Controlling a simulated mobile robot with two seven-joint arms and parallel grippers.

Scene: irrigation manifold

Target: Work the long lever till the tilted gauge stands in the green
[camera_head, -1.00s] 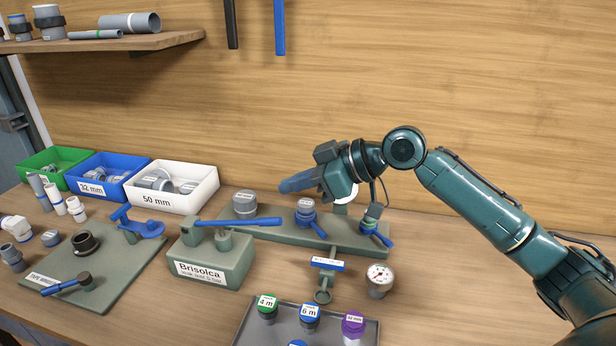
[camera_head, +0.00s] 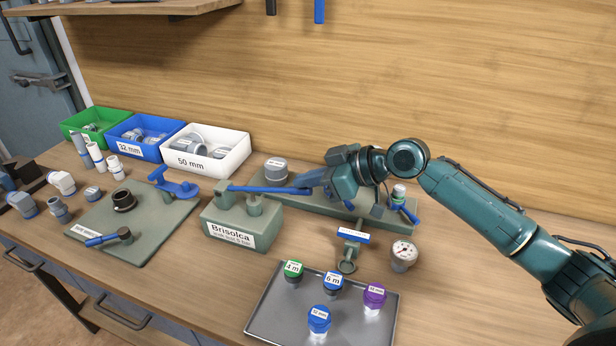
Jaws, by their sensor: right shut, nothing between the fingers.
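The long blue lever (camera_head: 268,189) lies nearly level across the top of the grey-green box labelled "Brisolca" (camera_head: 225,232), its free end pointing right. My left gripper is not in view.
A long green board (camera_head: 340,208) with fittings stands behind, partly hidden by my right arm. A metal tray (camera_head: 265,317) with several labelled caps is in front. A fitting plate (camera_head: 150,240) and the white 50 mm bin (camera_head: 235,151) are left.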

